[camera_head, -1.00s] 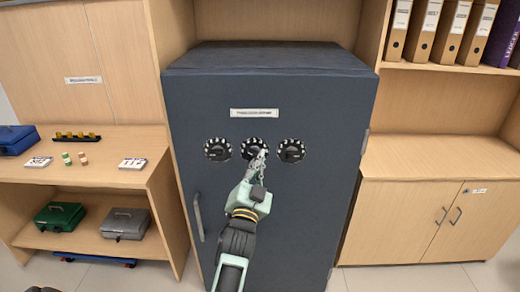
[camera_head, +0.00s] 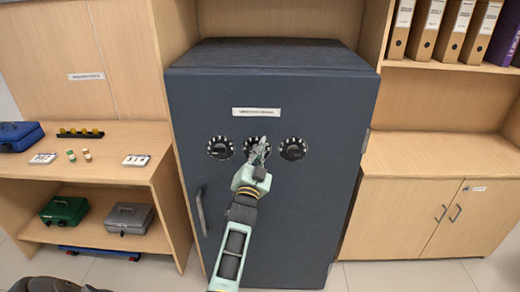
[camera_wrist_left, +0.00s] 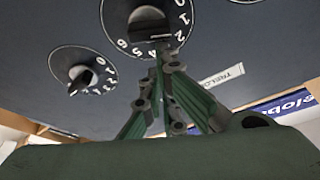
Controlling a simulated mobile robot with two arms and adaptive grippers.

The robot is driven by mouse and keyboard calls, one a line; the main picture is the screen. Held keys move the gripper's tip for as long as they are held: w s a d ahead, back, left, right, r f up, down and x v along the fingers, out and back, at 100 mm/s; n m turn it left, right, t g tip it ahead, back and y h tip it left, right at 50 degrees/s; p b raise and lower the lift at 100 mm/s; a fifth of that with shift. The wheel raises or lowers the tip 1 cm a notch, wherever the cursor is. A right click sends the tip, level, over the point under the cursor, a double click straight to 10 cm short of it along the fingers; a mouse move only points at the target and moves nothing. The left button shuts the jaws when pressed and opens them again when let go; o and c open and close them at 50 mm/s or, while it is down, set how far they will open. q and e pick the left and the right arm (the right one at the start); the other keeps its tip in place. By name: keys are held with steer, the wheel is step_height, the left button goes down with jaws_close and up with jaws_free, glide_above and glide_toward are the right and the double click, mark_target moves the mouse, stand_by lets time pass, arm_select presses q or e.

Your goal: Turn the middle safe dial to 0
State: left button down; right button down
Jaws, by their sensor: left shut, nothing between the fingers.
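The dark blue-grey safe (camera_head: 270,215) stands in the middle of the head view with three black dials in a row on its door. The middle dial (camera_head: 248,150) is partly hidden behind my left gripper (camera_head: 261,146). The left wrist view shows the middle dial (camera_wrist_left: 122,25) close up, with white numbers around a black knob (camera_wrist_left: 148,24). My left gripper's fingers (camera_wrist_left: 162,58) are shut and empty, with their tips at the lower edge of the knob; whether they touch it I cannot tell. My right gripper is not in view.
The left dial (camera_head: 220,148) and right dial (camera_head: 293,149) sit close on either side. The safe's handle (camera_head: 201,212) is at the door's lower left. Shelves with cash boxes stand left, and a cabinet (camera_head: 425,205) stands right.

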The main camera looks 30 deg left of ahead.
arm_select(q)
steer(key=shift+s+a+f+n+b, duration=0.25)
steer(key=shift+n+b, duration=0.2)
steer(key=shift+n, duration=0.15)
steer(key=n+y, duration=0.1)
steer(key=n+b, duration=0.1)
steer(key=n, duration=0.1)
steer(key=a+n+y+b, duration=0.1)
steer(key=n, duration=0.1)
steer(key=shift+s+f+g+y, duration=0.2)
steer(key=shift+s+g+y, duration=0.1)
steer(key=shift+s+g, duration=0.1)
